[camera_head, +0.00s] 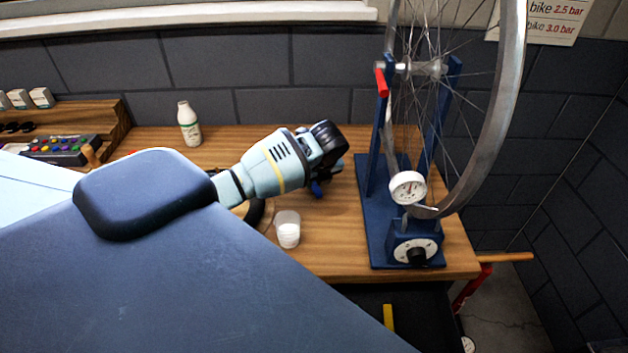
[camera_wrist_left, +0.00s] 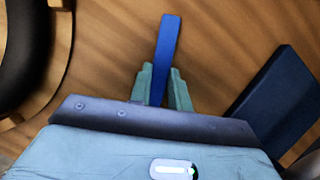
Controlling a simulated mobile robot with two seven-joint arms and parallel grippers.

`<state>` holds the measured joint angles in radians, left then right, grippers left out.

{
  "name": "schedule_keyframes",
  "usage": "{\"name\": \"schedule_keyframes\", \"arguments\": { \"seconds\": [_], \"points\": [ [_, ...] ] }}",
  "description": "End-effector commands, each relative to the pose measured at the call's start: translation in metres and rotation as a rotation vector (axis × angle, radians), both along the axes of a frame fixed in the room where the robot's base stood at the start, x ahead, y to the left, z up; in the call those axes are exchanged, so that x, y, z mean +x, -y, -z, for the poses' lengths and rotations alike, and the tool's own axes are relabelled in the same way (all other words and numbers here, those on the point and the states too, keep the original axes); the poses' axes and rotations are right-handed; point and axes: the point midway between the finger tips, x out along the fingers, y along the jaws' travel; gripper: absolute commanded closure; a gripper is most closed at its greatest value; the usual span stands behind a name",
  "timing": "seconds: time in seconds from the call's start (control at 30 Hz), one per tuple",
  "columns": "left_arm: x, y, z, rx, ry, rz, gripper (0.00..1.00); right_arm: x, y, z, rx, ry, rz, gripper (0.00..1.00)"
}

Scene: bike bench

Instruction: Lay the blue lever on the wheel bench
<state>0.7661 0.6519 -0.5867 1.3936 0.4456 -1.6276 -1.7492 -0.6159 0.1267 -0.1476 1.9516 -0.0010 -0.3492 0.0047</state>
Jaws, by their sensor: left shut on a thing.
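The blue lever (camera_wrist_left: 165,55) is in the left wrist view, a flat blue bar standing out from between the fingers. A small blue bit of the lever (camera_head: 316,188) shows under the gripper in the head view. My left gripper (camera_wrist_left: 165,85) is shut on the lever, over the wooden wheel bench (camera_head: 340,225), left of the blue wheel stand. I cannot tell whether the lever touches the bench top. Most of the lever is hidden by the gripper in the head view. My right gripper is not in view.
The blue truing stand (camera_head: 375,215) with a wheel (camera_head: 510,80) and a dial gauge (camera_head: 407,187) stands at right. A white bottle (camera_head: 188,124) stands at the back. Bare wood lies between gripper and stand.

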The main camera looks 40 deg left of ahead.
Motion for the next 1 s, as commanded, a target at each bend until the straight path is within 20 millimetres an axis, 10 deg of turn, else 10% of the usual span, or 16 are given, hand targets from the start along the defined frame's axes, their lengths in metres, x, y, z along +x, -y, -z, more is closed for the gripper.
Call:
{"name": "schedule_keyframes", "arguments": {
  "seconds": [0.17,0.2,0.33,0.73,1.0],
  "points": [
    [0.000,0.000,0.003,0.000,-0.001,0.000,1.00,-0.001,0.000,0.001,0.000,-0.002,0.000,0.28],
    [0.000,0.000,0.003,0.000,-0.001,0.000,0.77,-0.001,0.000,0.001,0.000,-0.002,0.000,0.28],
    [0.000,0.000,0.003,0.000,-0.001,0.000,0.60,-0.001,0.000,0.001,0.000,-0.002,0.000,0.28],
    [-0.001,0.001,-0.003,0.000,0.000,0.001,0.59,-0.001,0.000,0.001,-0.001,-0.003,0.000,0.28],
    [-0.008,0.016,-0.045,0.000,0.004,0.003,0.59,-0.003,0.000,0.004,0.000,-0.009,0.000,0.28]
  ]
}}
